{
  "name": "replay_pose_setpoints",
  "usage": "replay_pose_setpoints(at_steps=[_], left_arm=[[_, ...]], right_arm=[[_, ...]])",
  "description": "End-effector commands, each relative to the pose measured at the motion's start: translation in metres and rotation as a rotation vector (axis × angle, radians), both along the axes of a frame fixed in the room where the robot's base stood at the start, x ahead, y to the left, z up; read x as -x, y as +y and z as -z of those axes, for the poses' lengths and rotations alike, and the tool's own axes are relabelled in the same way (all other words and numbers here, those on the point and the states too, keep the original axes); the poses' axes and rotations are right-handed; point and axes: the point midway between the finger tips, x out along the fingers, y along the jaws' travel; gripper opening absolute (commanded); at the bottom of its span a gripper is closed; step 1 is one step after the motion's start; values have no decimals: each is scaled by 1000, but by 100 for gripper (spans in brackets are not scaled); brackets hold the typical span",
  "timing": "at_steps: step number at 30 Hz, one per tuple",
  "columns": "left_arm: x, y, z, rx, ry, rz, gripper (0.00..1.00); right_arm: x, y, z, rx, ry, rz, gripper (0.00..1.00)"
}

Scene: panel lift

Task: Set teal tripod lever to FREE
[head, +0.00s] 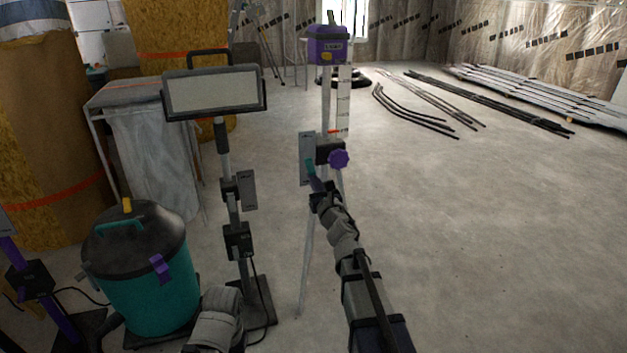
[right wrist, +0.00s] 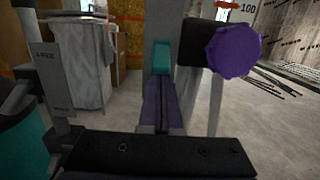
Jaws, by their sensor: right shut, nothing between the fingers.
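The tripod (head: 326,95) stands in the middle of the head view, with a purple device on top. Its teal lever (head: 310,167) is small, beside a grey plate (head: 305,147) whose writing I cannot read. A purple knob (head: 338,158) is just right of it. In the right wrist view the teal lever (right wrist: 161,56) shows beyond the fingertips, with the purple knob (right wrist: 233,50) to its right. My right gripper (right wrist: 162,88) is shut and empty, its tips close below the lever; whether they touch I cannot tell. My left gripper is not in view.
A work lamp (head: 215,92) on a stand is left of the tripod. A teal bucket vacuum (head: 148,275) stands at lower left, near a draped table (head: 150,150).

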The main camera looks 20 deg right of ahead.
Motion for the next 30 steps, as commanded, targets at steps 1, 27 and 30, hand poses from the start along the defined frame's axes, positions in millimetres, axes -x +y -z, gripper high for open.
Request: replay_pose_setpoints(at_steps=[1, 27, 30], left_arm=[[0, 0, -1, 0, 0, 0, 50], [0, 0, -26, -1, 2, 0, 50], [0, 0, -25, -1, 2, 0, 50]], right_arm=[[1, 0, -1, 0, 0, 0, 0], [10, -1, -26, 0, 0, 0, 0], [10, 0, -25, 0, 0, 0, 0]])
